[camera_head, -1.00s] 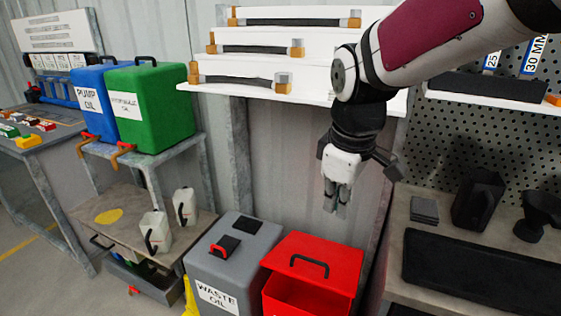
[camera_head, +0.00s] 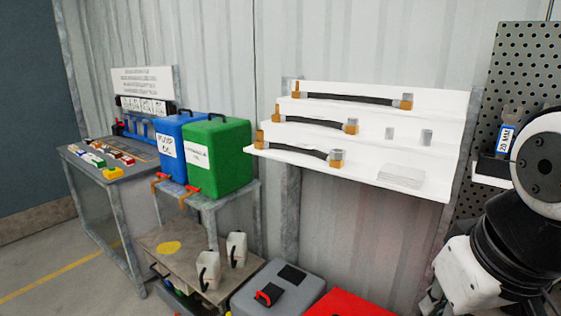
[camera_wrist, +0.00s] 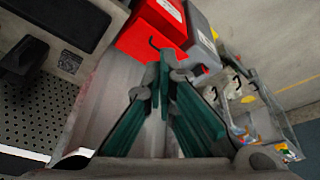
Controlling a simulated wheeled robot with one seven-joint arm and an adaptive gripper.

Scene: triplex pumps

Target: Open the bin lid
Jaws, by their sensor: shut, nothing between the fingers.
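A red bin (camera_head: 345,304) stands at the bottom edge of the head view, with only part of its red top showing. In the wrist view the red bin (camera_wrist: 150,32) is beyond my fingertips, with a dark handle on its lid. Whether the lid is fully down is hard to tell. A grey waste oil bin (camera_head: 278,290) with a red and black fitting on top stands left of it. My gripper (camera_wrist: 165,72) is shut and empty, apart from the lid as far as I can tell.
White shelves (camera_head: 415,182) with hoses hang above the bins. Blue (camera_head: 172,140) and green (camera_head: 218,155) oil containers stand on a rack at the left. Small white jugs (camera_head: 236,250) sit below. A black mat (camera_wrist: 65,18) lies on the bench in the wrist view.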

